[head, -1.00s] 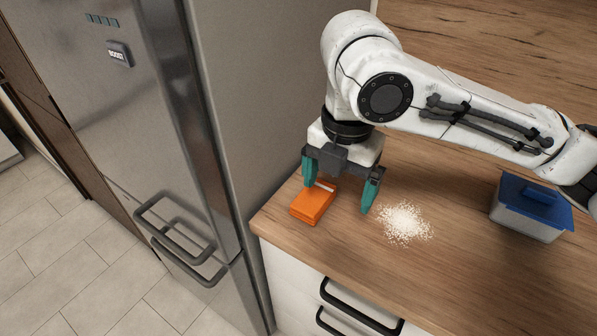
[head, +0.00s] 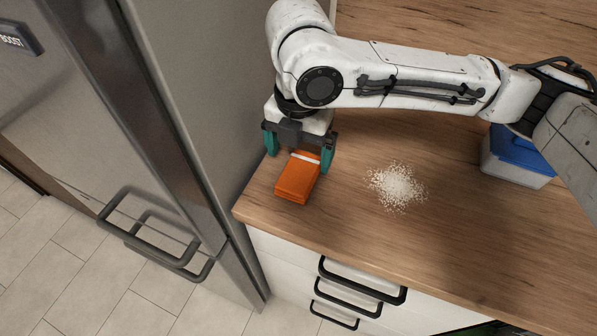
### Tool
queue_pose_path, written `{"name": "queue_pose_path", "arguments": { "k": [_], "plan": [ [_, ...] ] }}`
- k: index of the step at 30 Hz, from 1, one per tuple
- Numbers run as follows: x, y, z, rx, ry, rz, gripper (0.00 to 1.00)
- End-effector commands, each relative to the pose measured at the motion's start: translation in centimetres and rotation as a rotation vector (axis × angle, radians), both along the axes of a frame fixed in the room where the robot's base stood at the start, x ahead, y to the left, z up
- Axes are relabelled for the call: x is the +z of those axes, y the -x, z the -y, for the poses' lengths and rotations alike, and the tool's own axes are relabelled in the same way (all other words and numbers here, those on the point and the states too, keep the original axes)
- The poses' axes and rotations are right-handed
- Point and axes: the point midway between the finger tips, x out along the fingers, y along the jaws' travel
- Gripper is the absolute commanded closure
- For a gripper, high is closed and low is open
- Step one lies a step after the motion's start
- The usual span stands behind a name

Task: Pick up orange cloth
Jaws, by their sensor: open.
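The orange cloth (head: 296,181) lies folded on the wooden counter near its left front corner, with a white band across its far end. My gripper (head: 299,163) is open, with its teal fingers pointing down. One finger is to the left of the cloth's far end and the other is close along its right side. I cannot tell whether either finger touches the cloth or how high the fingertips are above the counter.
A pile of white grains (head: 397,187) lies on the counter (head: 350,225) right of the cloth. A blue-lidded container (head: 510,165) stands farther right, partly behind my arm. A steel fridge (head: 205,100) stands close on the left. Drawers with black handles (head: 362,282) are below the counter edge.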

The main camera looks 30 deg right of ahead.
Motion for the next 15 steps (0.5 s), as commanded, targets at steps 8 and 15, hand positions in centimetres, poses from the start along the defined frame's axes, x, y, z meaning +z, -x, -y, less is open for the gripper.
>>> {"name": "queue_pose_path", "arguments": {
  "k": [8,15],
  "plan": [
    [-3.6,0.1,0.4,-0.001,0.001,-0.001,0.04],
    [-4.0,0.1,0.3,0.000,0.001,-0.001,0.04]
  ]
}}
